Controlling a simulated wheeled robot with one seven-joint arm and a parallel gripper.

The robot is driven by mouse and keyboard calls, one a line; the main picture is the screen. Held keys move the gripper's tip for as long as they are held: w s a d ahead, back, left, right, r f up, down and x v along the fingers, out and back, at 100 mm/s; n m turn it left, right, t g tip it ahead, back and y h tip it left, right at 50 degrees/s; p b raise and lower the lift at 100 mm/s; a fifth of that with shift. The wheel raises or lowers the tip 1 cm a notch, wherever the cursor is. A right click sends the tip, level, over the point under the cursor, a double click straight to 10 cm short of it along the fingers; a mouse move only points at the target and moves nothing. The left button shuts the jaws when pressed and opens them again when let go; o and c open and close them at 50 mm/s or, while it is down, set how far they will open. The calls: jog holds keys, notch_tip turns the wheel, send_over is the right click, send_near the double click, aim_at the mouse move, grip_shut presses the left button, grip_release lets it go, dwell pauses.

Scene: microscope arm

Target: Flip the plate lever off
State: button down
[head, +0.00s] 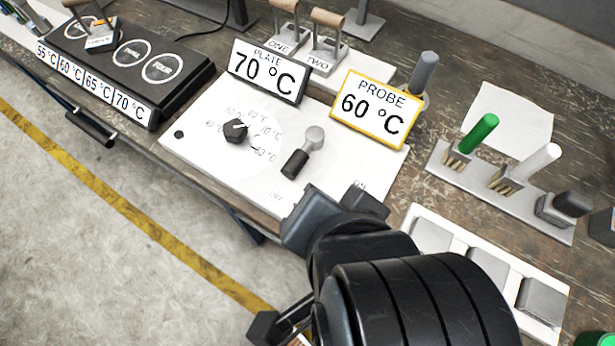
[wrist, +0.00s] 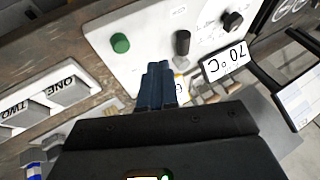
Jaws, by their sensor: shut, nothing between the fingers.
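The plate lever (head: 300,155) stands on the white panel (head: 205,150). It has a round grey end and a black grip, and the grip points down-left toward a faint label that looks like OFF. In the wrist view the lever (wrist: 182,43) shows just beyond my fingers, its grip pointing away from them. My gripper (head: 318,212) is over the front right part of the panel, nearer than the lever and apart from it. In the wrist view my gripper (wrist: 158,85) has its blue fingers together and empty. A faint ON label is near it.
A black dial (head: 236,131) is left of the lever. The PLATE 70 °C sign (head: 268,72) and PROBE 60 °C sign (head: 375,107) stand behind. A green button (wrist: 121,43) is beside my fingers. A rack with coloured handles (head: 500,190) is to the right.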

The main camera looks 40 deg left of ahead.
jog(key=shift+v, duration=1.35)
jog(key=d+f+m+t, duration=0.1)
jog(key=w+d+f+m+t+y, duration=0.1)
jog(key=f, duration=0.1)
jog(key=d+f+m+t, duration=0.1)
jog(key=shift+w+d+f+t+y+b, duration=0.25)
jog(key=shift+d+f+t+y+b, duration=0.05)
jog(key=shift+d+f+y, duration=0.1)
jog(key=s+d+f+m+t+h, duration=0.2)
jog(key=d+f+t+h, duration=0.15)
jog(key=d, duration=0.65)
jog(key=s+d+r+n+t+h, duration=0.1)
jog(key=s+d+t+h, duration=0.1)
jog(key=s+d, duration=0.4)
jog(key=s+d+r+n+t+h, duration=0.1)
jog(key=s+d+r+t+h, duration=0.1)
jog(key=s+d, duration=0.4)
jog(key=d+b, duration=0.1)
jog(key=d, duration=0.3)
jog(key=shift+n, duration=0.4)
jog(key=shift+s, duration=0.1)
